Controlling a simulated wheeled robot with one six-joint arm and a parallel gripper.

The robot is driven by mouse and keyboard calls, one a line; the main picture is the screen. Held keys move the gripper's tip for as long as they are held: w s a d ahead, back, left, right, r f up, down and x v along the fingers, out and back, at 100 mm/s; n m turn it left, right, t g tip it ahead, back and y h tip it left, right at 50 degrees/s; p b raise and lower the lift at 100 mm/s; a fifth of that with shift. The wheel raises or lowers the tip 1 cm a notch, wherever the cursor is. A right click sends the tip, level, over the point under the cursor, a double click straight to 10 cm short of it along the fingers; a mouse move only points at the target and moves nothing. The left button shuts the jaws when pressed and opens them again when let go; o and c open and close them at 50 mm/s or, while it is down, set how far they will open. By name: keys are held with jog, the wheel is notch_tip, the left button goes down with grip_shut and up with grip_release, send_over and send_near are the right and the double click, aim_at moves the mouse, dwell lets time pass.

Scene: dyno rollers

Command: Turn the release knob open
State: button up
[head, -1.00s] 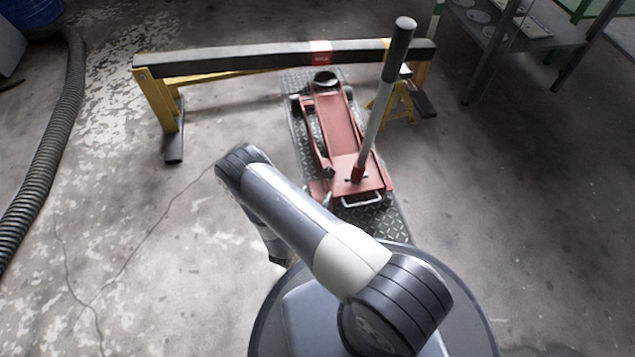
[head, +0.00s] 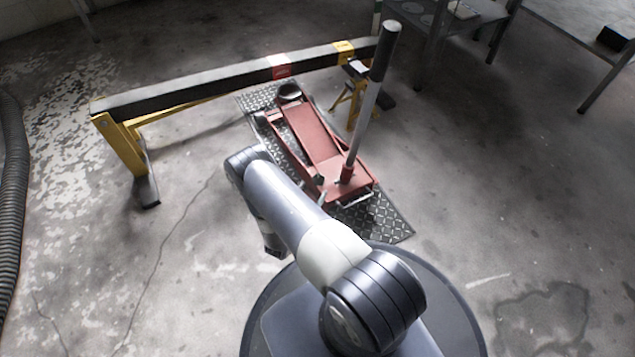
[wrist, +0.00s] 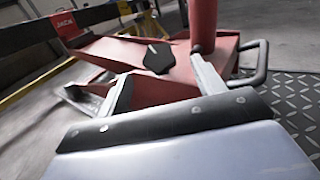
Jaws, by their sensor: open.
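The red floor jack (head: 312,135) stands on a diamond-plate mat, its grey handle with a black grip rising from its near end. A black, lobed knob (wrist: 158,58), which looks like the release knob, sits on the jack's red body in the wrist view. In the head view a small dark piece (head: 319,180) at the jack's near left looks like the same knob. My gripper (wrist: 160,69) is open, one finger on each side of the knob as seen in the wrist view. I cannot tell whether they touch it. In the head view my arm mostly hides the gripper.
A black beam (head: 200,85) on yellow legs crosses behind the jack. The jack's handle (head: 364,120) stands up right of my arm. A metal table (head: 440,25) is at the back right. A ribbed hose (head: 12,190) lies far left. The floor at right is clear.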

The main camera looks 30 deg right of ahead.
aim_at(318, 184)
jog(key=shift+b+x, duration=0.65)
jog(key=shift+x, duration=2.1)
jog(key=shift+c, duration=0.2)
jog(key=c, duration=1)
jog(key=shift+o, duration=0.2)
jog(key=shift+s+d+n+t+y, duration=0.1)
jog(key=shift+n+t+y, duration=1)
jog(key=shift+n, duration=0.8)
jog(key=shift+n+t+y, duration=0.7)
jog(key=shift+n+y, duration=0.4)
jog(key=shift+n, duration=0.3)
jog(key=o, duration=1)
jog(key=shift+a, duration=0.2)
